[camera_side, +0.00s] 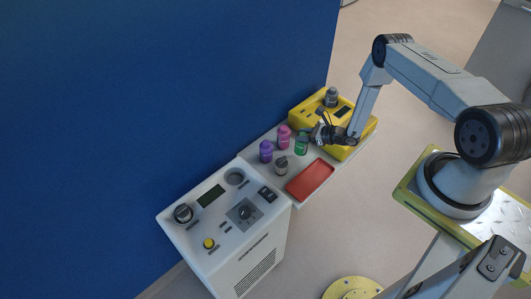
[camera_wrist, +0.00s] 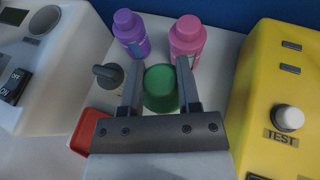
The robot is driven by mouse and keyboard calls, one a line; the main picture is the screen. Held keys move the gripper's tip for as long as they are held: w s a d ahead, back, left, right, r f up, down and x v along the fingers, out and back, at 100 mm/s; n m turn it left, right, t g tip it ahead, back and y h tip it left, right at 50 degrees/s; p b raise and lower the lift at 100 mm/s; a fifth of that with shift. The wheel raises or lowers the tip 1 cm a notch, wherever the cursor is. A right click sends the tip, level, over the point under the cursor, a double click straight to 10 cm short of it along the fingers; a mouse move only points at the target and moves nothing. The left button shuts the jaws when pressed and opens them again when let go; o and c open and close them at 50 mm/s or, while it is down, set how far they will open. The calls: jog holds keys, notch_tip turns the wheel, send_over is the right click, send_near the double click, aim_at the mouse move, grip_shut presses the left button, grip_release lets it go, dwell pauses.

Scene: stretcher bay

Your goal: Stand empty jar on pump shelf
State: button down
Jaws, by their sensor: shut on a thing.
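My gripper (camera_side: 312,134) is shut on a green jar (camera_side: 301,147). In the wrist view, the fingers of my gripper (camera_wrist: 160,66) stand on either side of the green jar (camera_wrist: 161,90), whose round top faces the camera. I cannot tell whether its base touches the pale shelf (camera_side: 265,178). A small grey jar with a dark top (camera_side: 281,167) stands on the shelf, and it also shows left of my fingers in the wrist view (camera_wrist: 108,74). No label shows which jar is empty.
A purple bottle (camera_side: 265,152) and a pink bottle (camera_side: 284,137) stand by the blue wall. A red tray (camera_side: 311,180) lies along the shelf's front. A white machine (camera_side: 222,228) and a yellow box (camera_side: 309,112) flank the shelf. Bare shelf is narrow.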

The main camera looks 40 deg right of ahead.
jog(key=shift+w+f, duration=0.3)
jog(key=shift+f, duration=0.1)
jog(key=shift+d+f, duration=0.1)
jog(key=shift+f, duration=1.45)
jog(key=shift+f, duration=0.15)
jog(key=shift+c, duration=1.6)
grip_release()
jog(key=shift+r, duration=0.2)
jog(key=v, duration=1.2)
jog(key=shift+w, duration=0.1)
